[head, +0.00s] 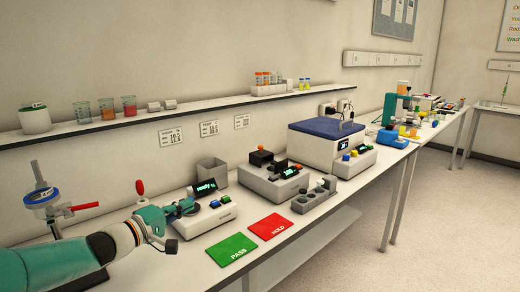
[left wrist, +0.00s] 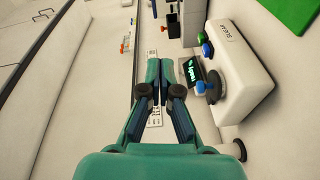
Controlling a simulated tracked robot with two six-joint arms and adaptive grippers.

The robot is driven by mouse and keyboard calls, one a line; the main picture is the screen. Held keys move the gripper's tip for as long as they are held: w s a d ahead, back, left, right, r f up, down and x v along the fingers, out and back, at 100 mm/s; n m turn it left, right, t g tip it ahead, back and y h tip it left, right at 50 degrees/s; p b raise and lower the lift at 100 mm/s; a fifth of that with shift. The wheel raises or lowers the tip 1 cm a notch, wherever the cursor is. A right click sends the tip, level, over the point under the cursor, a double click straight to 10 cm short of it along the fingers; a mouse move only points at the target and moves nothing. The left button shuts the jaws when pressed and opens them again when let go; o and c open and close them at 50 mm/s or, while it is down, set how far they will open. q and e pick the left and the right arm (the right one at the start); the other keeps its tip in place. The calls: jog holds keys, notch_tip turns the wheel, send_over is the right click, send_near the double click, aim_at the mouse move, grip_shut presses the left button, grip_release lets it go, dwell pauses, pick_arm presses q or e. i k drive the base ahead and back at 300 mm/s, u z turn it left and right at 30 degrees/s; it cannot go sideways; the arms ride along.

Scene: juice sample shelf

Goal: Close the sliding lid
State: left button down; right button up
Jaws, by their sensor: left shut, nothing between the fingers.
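A white instrument (head: 208,217) with a green "ready" display (head: 206,188) stands on the bench in front of my left arm. In the left wrist view the instrument (left wrist: 245,75) is at the right, with blue and green buttons and a dark round part (left wrist: 214,88) near its display. I cannot tell for sure which part is the sliding lid. My left gripper (head: 184,206) overlaps the instrument's left end in the head view. In the left wrist view the gripper (left wrist: 159,80) is shut and empty, beside the instrument; contact cannot be told. My right gripper is not in view.
A green PASS card (head: 231,249) and a red HOLD card (head: 270,227) lie in front. A grey cup (head: 213,173) stands behind the instrument, a grey device (head: 273,184) to its right. A blue-and-red stand (head: 44,198) is at the left. A shelf (head: 200,113) runs above.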

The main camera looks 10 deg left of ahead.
aim_at(255, 158)
jog(key=u, duration=0.05)
jog(key=i, duration=1.4)
